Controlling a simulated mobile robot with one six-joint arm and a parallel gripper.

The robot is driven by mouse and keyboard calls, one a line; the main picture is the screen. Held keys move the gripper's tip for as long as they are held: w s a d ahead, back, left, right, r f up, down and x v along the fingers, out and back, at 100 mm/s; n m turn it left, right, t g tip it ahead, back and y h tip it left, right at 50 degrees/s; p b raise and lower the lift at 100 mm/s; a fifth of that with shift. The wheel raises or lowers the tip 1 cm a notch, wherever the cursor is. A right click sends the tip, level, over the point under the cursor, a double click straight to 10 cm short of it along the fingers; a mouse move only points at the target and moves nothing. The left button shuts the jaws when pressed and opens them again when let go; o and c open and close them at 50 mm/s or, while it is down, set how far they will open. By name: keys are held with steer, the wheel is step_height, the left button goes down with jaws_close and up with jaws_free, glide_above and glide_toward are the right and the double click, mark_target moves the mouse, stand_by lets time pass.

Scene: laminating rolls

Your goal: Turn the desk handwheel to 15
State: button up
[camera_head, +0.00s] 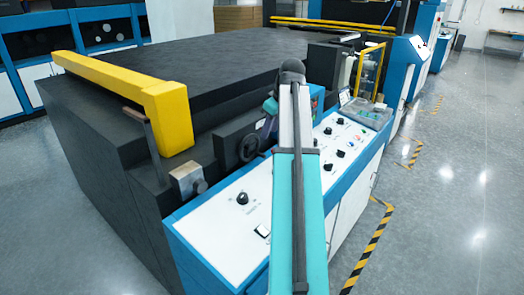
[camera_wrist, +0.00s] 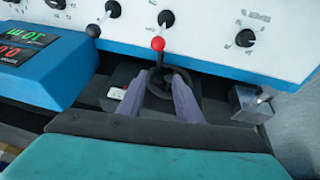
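The black handwheel (camera_head: 248,147) is mounted on the dark front of the machine, above the control desk in the head view. In the wrist view, the wheel (camera_wrist: 194,84) shows just beyond my fingers, partly hidden by the right one. My gripper (camera_wrist: 159,98) is open, with two greyish-purple fingers apart and the wheel's dark hub area between them. Whether the fingers touch the rim cannot be told. In the head view my arm hides most of my gripper. No scale number on the wheel is readable.
A red-knobbed lever (camera_wrist: 158,44) stands close beyond the fingers. A blue display box (camera_wrist: 35,60) is at left and a metal block (camera_wrist: 250,104) at right. The white control panel (camera_head: 215,230) bears several knobs. A yellow guard bar (camera_head: 110,80) stands at left; open floor lies at right.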

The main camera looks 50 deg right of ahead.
mark_target(255, 150)
steer(key=shift+p+x, duration=1.55)
steer(key=shift+x, duration=4.85)
jaws_close()
